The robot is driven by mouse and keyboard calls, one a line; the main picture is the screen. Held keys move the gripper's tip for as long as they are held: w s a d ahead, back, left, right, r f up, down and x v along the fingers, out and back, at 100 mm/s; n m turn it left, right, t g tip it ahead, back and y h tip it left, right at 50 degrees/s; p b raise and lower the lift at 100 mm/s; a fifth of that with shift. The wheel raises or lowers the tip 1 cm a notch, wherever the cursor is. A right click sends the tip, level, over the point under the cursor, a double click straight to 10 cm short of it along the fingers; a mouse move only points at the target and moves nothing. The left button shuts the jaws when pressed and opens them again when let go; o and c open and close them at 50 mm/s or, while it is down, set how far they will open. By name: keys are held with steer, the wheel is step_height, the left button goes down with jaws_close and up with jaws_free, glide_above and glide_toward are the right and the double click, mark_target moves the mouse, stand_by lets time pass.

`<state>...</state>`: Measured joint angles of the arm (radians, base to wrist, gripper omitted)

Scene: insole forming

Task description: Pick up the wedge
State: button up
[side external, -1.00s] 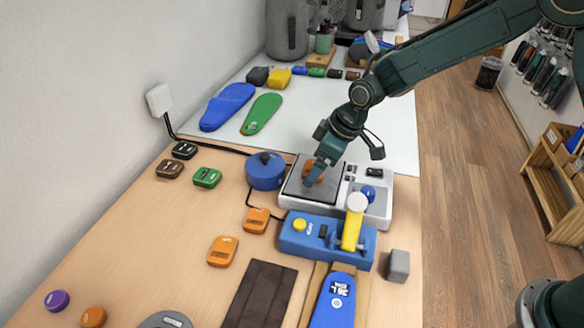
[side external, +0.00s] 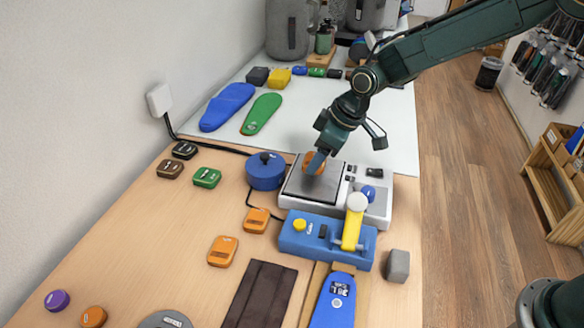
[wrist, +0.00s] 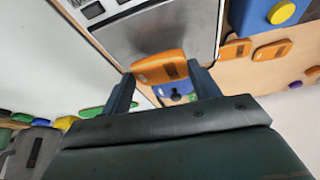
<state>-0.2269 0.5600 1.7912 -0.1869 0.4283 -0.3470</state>
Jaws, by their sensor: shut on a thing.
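An orange wedge (side external: 309,160) is held between the fingers of my gripper (side external: 317,166), over the grey plate (side external: 300,189) of the white-and-grey machine (side external: 377,214). In the wrist view the orange wedge (wrist: 160,67) spans the gap between the two dark blue fingertips of my gripper (wrist: 162,80), with the grey plate (wrist: 150,35) behind it. My gripper is shut on it. The side view suggests a small gap between wedge and plate, but the exact height is hard to tell.
A blue round pot (side external: 265,172) stands left of the machine. A blue device (side external: 310,240) with a yellow lever (side external: 352,232) and a grey block (side external: 398,265) are in front. Other orange pieces (side external: 222,251) lie on the wooden table. The white mat (side external: 330,108) behind has clear room.

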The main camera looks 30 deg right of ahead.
step_height(320, 180, up, 18)
steer(key=shift+f, duration=0.15)
stand_by(0.3)
steer(key=shift+a, duration=0.15)
stand_by(0.4)
steer(key=s+a+f+n+g, duration=0.2)
steer(key=s+a+n+g, duration=0.1)
steer(key=s+a+n, duration=0.4)
steer(key=s+a+f+n+g+y, duration=0.1)
steer(key=s+a+n+g, duration=0.2)
steer(key=s+a+n, duration=0.5)
steer(key=a+n, duration=0.2)
steer(key=a, duration=0.2)
steer(key=shift+s+a+f+n, duration=0.25)
steer(key=shift+a+f+n, duration=0.05)
steer(key=shift+a+f, duration=0.1)
steer(key=shift+f, duration=0.1)
step_height(320, 180, down, 16)
steer(key=shift+r, duration=0.2)
steer(key=shift+f, duration=0.1)
steer(key=shift+d+f, duration=0.1)
steer(key=shift+f, duration=1.9)
